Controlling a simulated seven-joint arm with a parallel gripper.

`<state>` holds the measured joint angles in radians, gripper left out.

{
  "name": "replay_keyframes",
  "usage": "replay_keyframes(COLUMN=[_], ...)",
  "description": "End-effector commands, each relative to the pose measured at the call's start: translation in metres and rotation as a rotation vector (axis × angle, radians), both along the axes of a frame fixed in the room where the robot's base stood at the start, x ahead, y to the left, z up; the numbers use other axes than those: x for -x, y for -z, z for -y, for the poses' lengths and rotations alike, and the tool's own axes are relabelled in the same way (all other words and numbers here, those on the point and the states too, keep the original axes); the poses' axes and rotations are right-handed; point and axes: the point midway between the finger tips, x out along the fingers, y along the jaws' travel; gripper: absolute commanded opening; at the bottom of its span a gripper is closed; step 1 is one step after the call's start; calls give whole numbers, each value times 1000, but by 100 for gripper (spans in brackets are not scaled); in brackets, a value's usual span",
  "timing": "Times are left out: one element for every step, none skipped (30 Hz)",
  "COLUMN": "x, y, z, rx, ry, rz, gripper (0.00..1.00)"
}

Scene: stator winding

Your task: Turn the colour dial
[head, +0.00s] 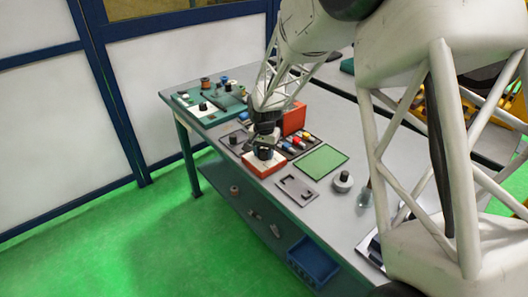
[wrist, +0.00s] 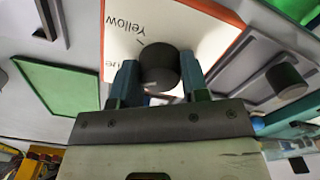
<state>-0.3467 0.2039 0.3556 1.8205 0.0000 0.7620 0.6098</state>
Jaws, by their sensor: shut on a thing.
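The colour dial is a dark round knob (wrist: 160,70) on a white panel (wrist: 122,22) with an orange-red edge. The word "Yellow" is printed above the knob in the wrist view, upside down, with a short line mark by it. Part of another word shows at the left, mostly hidden by a finger. My gripper (wrist: 158,82) is shut on the knob, one finger on each side. In the head view the dial's box (head: 262,167) stands on the table under my gripper (head: 265,150), which hides most of the knob.
A green mat (head: 320,161) lies right of the dial box. A grey bracket plate (head: 298,189) lies in front. An orange-red block (head: 293,118) and a dark tray (head: 299,146) of coloured pieces stand behind. A round grey part (head: 343,182) sits farther right. A blue bin (head: 312,262) is on the lower shelf.

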Motion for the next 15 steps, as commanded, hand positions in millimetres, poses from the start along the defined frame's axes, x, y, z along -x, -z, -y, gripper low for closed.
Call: replay_keyframes(x=[-1,-1,-1,-1,-1,-1,-1,-1,-1,0,0,0,0,0,0], y=[-2,-2,-2,-2,-2,-2,-2,-1,-1,-1,-1,-1,-1,-1,-1], z=[0,0,0,0,0,0,0,0,0,0,0,0,0,0,0], rx=[0,0,0,0,0,0,0,0,0,-1,-1,-1,-1,-1,-1], ry=[0,0,0,-1,-1,-1,-1,-1,-1,-1,-1,-1,-1,-1,-1], rz=[2,2,2,2,2,2,2,2,2,1,1,1,1,1,1], gripper=[18,18,18,18,46,52,57,61,67,67,67,67,67,67,67])
